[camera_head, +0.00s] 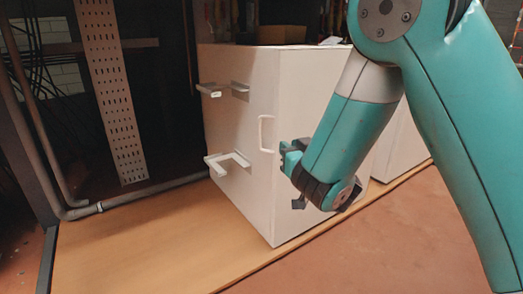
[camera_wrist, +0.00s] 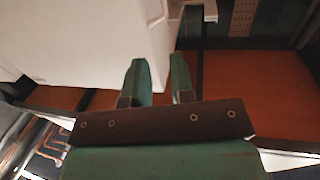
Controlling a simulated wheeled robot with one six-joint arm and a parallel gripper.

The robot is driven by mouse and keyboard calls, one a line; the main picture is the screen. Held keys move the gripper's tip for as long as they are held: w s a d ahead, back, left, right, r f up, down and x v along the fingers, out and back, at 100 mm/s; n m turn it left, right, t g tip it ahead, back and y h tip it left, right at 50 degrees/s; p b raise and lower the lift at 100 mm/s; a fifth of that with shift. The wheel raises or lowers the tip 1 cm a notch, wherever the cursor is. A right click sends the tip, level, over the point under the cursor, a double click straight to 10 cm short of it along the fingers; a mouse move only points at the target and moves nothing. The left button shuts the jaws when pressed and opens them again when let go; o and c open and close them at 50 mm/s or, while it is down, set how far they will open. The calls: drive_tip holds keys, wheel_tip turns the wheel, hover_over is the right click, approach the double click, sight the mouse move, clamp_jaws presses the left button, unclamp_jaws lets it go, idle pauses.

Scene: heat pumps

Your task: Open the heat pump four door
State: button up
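A white heat pump cabinet (camera_head: 240,130) stands upright in the head view, with a pale vertical loop handle (camera_head: 267,134) near its front corner. No number shows on it, so I cannot tell from a label that it is number four. Its door looks shut. My gripper (camera_head: 289,152) is just right of and slightly below the handle, close to the cabinet's face. In the wrist view my gripper (camera_wrist: 160,68) has its two green fingers apart with nothing between them. The white cabinet (camera_wrist: 75,40) fills the upper left there, and a pale handle-like part (camera_wrist: 155,10) is cut by the top edge.
Metal brackets (camera_head: 228,160) stick out from the cabinet's left side. Another white cabinet (camera_head: 402,145) stands to the right, partly behind my arm. A wooden board (camera_head: 150,235) lies under them. Pipes and a perforated metal strip (camera_head: 105,85) are at left. The reddish floor in front is clear.

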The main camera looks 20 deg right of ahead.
drive_tip(key=p, duration=1.7)
approach(260, 126)
drive_tip(key=w, duration=0.3)
drive_tip(key=shift+w+a+p, duration=0.2)
drive_tip(key=shift+w, duration=1.25)
drive_tip(key=shift+w+a+p, duration=0.15)
drive_tip(key=shift+w+p, duration=0.05)
drive_tip(key=shift+w, duration=1.25)
clamp_jaws()
